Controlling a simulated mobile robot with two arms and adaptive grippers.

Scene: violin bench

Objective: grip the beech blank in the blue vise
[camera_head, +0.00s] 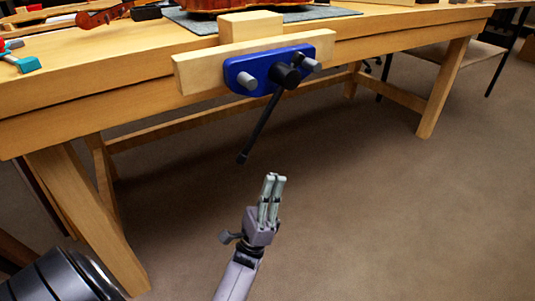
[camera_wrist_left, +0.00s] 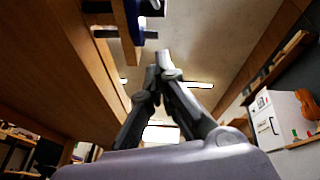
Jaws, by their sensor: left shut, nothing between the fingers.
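The blue vise (camera_head: 240,71) is mounted on the bench's front edge, with a long pale wooden jaw (camera_head: 200,72) behind its blue plate. The beech blank (camera_head: 251,25) is a pale block that stands up behind this jaw, at the bench edge. Whether the jaw presses on it I cannot tell. The vise's black handle bar (camera_head: 262,126) hangs down, tilted to the lower left. My left gripper (camera_head: 273,178) is shut and empty, below and apart from the handle's lower end. In the left wrist view its fingertips (camera_wrist_left: 164,63) meet, and part of the blue vise (camera_wrist_left: 135,18) shows at the top. My right gripper is out of view.
The wooden bench (camera_head: 90,92) runs across the view, with a violin body (camera_head: 225,4) on a grey mat (camera_head: 190,20) behind the blank. A teal-tipped tool (camera_head: 27,64) lies at the left. The floor in front of the bench is clear.

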